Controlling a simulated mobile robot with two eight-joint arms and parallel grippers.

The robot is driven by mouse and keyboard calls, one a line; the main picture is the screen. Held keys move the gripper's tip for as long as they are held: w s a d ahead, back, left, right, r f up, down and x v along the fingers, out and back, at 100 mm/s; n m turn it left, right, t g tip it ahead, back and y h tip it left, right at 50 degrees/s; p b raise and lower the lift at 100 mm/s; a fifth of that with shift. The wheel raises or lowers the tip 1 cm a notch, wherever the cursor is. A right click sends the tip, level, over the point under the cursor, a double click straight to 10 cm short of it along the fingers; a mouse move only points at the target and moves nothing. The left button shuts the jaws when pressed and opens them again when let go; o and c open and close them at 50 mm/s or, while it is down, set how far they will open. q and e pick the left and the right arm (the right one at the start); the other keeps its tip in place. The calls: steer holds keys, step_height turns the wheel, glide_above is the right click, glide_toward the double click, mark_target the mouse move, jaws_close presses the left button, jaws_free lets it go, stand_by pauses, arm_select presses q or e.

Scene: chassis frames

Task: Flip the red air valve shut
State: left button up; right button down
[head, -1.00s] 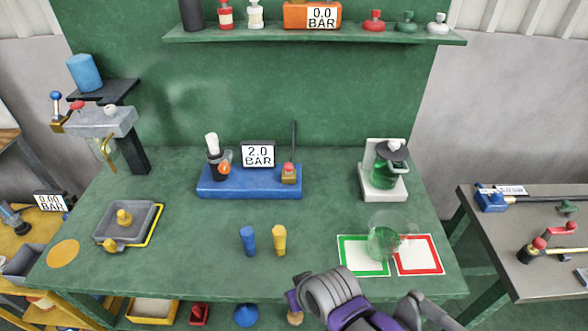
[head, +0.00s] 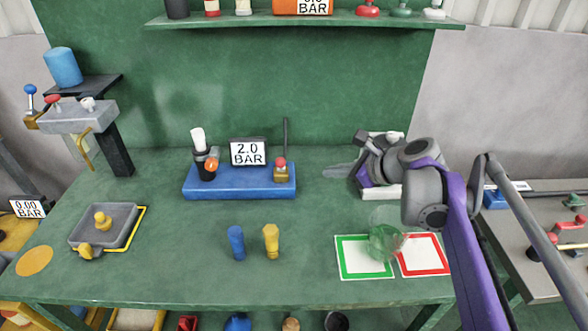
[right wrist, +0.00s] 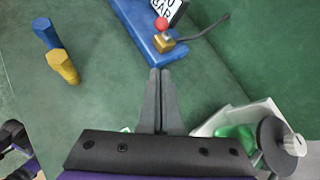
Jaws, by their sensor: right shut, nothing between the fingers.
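A red-knobbed brass valve (head: 281,168) sits at the right end of a blue base (head: 240,183) on the green bench. A dark rod stands upright behind it in the head view. A display reading 2.0 BAR (head: 248,152) stands beside it. The red knob (right wrist: 162,24) also shows in the right wrist view, beyond my fingertips. My right gripper (head: 328,172) is shut and empty, to the right of the valve and apart from it. Its closed fingers (right wrist: 159,75) point toward the blue base in the wrist view. My left gripper is not in view.
A blue peg (head: 236,243) and a yellow peg (head: 271,241) stand in front of the base. A white stand (head: 376,190) is partly hidden behind my right arm. A grey tray (head: 118,215) is at left.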

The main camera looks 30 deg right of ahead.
steer(key=b, duration=0.1)
glide_toward(281, 164)
steer(key=shift+w+f, duration=2.4)
steer(key=shift+f, duration=0.25)
steer(key=shift+d, duration=0.15)
steer(key=shift+r, duration=0.1)
steer(key=shift+w+d+r+g, duration=0.15)
steer(key=shift+w+g, duration=0.05)
steer(key=shift+g, duration=0.1)
